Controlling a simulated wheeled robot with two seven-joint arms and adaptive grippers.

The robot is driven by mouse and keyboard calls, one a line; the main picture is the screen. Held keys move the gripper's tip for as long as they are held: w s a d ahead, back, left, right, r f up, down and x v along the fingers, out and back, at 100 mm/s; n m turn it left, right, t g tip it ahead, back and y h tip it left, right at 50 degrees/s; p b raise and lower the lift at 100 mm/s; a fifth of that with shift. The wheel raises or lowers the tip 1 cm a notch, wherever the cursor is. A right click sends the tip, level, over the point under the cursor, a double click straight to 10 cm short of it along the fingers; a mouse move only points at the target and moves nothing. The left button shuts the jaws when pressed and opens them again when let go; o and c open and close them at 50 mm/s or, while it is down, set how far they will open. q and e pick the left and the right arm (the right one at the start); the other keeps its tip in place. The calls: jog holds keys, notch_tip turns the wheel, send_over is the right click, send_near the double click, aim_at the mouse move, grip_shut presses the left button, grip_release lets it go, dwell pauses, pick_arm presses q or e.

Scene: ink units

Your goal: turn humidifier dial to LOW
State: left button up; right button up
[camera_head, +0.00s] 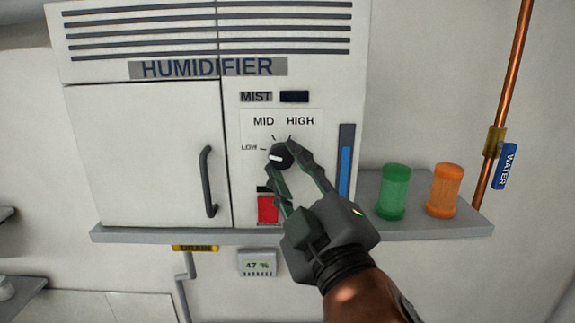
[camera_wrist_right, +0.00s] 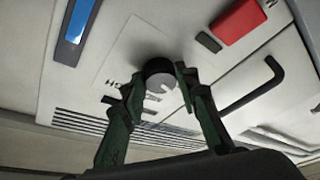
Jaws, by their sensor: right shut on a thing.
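The humidifier (camera_head: 150,120) is a white wall cabinet with a black round dial (camera_head: 277,155) on its right panel. LOW is printed left of the dial, MID above and HIGH at upper right. The dial's white pointer mark is on its left side, pointing roughly toward LOW; exact alignment is hard to tell. My right gripper (camera_head: 281,165) reaches up from the lower right and is shut on the dial. In the right wrist view, the dial (camera_wrist_right: 158,70) sits between the two green fingers (camera_wrist_right: 158,84), which partly cover the labels. My left gripper is out of view.
A red switch (camera_head: 268,208) lies just below the dial, close to a finger. A blue level gauge (camera_head: 346,165) is to the right. Green (camera_head: 394,190) and orange (camera_head: 444,190) canisters stand on the grey shelf (camera_head: 440,229). A black door handle (camera_head: 206,182) is left. A copper pipe (camera_head: 514,70) runs at right.

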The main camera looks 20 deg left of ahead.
dwell(0.3)
jog(key=o, duration=1.1)
jog(key=shift+o, duration=0.2)
jog(key=shift+s+d, duration=0.1)
jog(key=shift+s, duration=0.1)
jog(key=v, duration=0.7)
jog(key=shift+f, duration=0.1)
